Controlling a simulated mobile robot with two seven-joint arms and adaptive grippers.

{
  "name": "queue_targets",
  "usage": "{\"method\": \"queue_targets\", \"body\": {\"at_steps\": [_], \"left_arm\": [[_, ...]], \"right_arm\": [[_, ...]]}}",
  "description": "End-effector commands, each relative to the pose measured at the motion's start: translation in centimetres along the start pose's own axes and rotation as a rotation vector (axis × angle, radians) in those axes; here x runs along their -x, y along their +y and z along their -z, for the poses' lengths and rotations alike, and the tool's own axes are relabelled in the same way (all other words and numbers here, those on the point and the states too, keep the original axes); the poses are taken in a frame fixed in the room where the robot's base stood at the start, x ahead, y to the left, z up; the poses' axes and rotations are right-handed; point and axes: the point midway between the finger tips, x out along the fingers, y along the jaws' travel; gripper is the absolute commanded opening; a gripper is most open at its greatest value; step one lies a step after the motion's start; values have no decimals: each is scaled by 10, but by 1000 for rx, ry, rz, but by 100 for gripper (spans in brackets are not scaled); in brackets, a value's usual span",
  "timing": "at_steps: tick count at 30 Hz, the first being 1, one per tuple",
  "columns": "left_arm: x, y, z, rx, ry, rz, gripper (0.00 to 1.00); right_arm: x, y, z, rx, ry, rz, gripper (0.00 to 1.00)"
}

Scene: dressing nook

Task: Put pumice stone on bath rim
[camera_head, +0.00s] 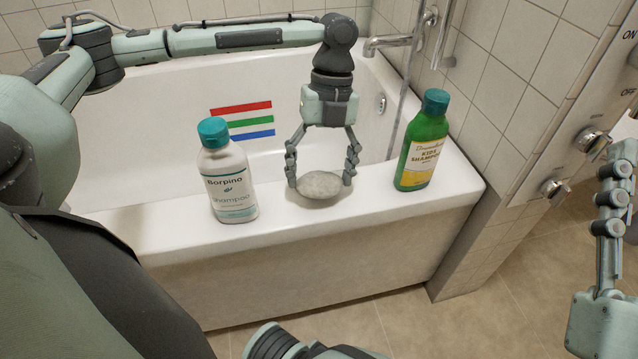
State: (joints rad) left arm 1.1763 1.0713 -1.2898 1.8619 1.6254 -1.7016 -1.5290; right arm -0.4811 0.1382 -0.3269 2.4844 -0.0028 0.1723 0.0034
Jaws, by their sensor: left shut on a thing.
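The pumice stone (321,186) is a grey, rounded, flat stone at the middle of the near bath rim (285,226). My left gripper (320,182) points down from above and is shut on the pumice stone, one finger at each side. The stone is at the rim surface or very close above it; I cannot tell whether it bears on it. My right gripper (612,190) is at the right edge of the view, partly cut off, away from the bath; its finger opening cannot be made out.
A white shampoo bottle (228,180) with a teal cap stands on the rim left of the stone. A green shampoo bottle (422,142) stands on the rim to the right. Behind are the tub's inside with coloured stripes (243,121) and a metal tap (385,44).

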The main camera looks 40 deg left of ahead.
Motion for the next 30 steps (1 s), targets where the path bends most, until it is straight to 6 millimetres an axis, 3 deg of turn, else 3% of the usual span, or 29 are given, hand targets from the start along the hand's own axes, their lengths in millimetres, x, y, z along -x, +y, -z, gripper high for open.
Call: {"method": "queue_targets", "body": {"at_steps": [1, 5, 17, 18, 22, 30], "left_arm": [[-11, -1, -2, 0, 1, -3, 49], [-24, -4, -6, -1, 0, -2, 49], [-27, -4, -6, -1, 1, -1, 49], [-28, -4, -6, -1, 1, -1, 80], [-27, -4, -7, -1, 0, -1, 96], [-27, -4, -7, -1, 0, -1, 96]], "right_arm": [[1, 1, 2, 2, 32, -1, 40], [2, 2, 13, 6, 96, -2, 40], [0, 2, 13, 5, 85, -2, 40], [1, 2, 12, 5, 83, -2, 40], [1, 2, 12, 5, 84, -2, 40], [1, 2, 12, 6, 85, -2, 40]]}}
